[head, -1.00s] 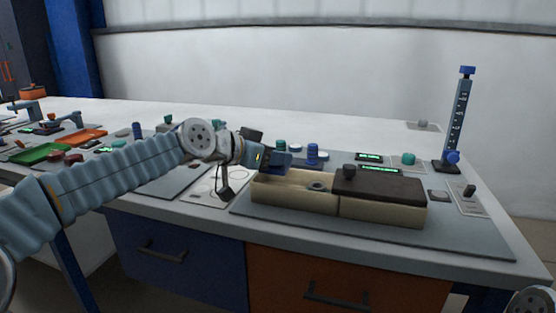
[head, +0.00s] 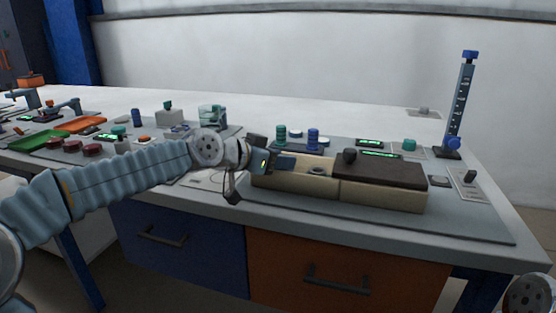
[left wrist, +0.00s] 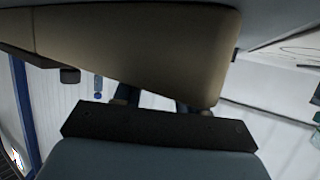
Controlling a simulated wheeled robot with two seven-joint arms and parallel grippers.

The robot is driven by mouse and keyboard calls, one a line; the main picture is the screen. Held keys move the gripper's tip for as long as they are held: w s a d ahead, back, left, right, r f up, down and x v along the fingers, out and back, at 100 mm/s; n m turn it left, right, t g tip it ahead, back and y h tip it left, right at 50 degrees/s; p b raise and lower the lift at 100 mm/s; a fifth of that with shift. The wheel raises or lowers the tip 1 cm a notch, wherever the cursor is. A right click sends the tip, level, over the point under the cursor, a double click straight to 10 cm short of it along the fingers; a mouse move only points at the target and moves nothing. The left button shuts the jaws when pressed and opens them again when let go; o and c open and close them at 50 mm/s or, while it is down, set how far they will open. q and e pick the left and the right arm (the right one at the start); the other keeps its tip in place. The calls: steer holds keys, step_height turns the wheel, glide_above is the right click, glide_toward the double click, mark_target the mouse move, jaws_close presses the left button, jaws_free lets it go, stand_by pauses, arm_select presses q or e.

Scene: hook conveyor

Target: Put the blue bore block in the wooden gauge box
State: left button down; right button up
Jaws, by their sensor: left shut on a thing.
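The wooden gauge box (head: 295,186) stands near the front of the table; its left part is open and a dark brown lid (head: 385,173) with a black knob covers its right part. My left gripper (head: 287,163) is over the open left part, low near the rim. It is shut on the blue bore block, which shows only as a dark blue patch at the fingers, hard to tell from them. In the left wrist view, the tan box (left wrist: 130,45) hides most of the fingers (left wrist: 155,102) and what is between them. My right gripper is not in view.
A grey ring (head: 317,170) lies in the box beside my gripper. Behind stand a green stack (head: 281,134), a blue stack (head: 313,138) and a green knob (head: 409,145). A tall blue gauge (head: 461,105) stands at the right. Bare mat lies in front of the box.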

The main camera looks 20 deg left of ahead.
arm_select(q)
steer(key=shift+s+f, duration=0.1)
steer(key=shift+f, duration=0.35)
steer(key=c, duration=0.9)
jaws_free()
steer(key=shift+f, duration=0.15)
steer(key=shift+r+p, duration=0.55)
steer(key=shift+r, duration=0.05)
steer(key=shift+a, duration=0.15)
steer(key=v, duration=0.2)
steer(key=shift+s+a+r+b, duration=0.15)
steer(key=shift+a+b, duration=0.05)
steer(key=shift+b, duration=0.15)
steer(key=v, duration=0.9)
steer(key=shift+s+r, duration=0.15)
steer(key=shift+r, duration=0.15)
steer(key=shift+d, duration=0.1)
